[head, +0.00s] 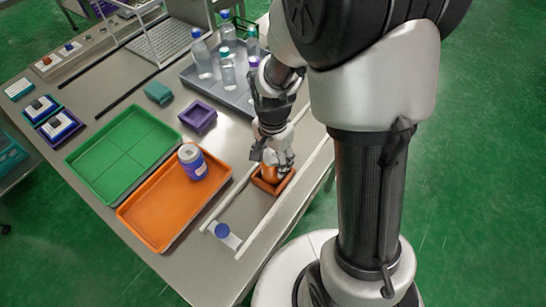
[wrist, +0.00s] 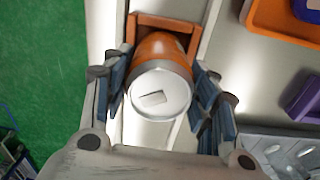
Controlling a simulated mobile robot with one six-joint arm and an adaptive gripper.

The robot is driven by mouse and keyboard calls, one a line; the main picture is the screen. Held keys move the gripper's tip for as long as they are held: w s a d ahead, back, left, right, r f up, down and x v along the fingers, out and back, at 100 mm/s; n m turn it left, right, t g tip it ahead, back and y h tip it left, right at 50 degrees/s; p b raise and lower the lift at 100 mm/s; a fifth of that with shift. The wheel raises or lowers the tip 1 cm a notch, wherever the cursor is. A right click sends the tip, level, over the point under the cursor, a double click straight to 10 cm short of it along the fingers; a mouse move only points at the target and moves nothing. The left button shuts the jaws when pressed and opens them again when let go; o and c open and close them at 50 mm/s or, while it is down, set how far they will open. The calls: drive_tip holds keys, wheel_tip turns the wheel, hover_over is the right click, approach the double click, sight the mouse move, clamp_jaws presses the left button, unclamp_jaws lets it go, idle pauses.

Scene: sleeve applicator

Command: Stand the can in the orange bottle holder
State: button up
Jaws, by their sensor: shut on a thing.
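The can (wrist: 160,88) is orange with a silver lid and pull tab. It stands roughly upright between the fingers of my gripper (wrist: 162,76), which is shut on its sides. The orange bottle holder (wrist: 172,20) is a small square frame at the can's base. In the head view the holder (head: 264,186) is on the table near the front edge, with the can (head: 269,171) at its opening under my gripper (head: 276,160). The can hides most of the holder's inside, so I cannot tell whether it rests on the bottom.
A purple holder (head: 198,116) and a grey tray (head: 238,100) with several bottles are behind. A blue-capped item (head: 226,234) lies between pale rails.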

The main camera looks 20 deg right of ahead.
drive_tip(key=o, duration=1.4)
drive_tip(key=shift+o, duration=0.5)
drive_tip(key=o, duration=0.4)
drive_tip(key=shift+r, duration=0.15)
drive_tip(key=shift+r+p, duration=3.85)
drive_tip(key=shift+r, duration=0.55)
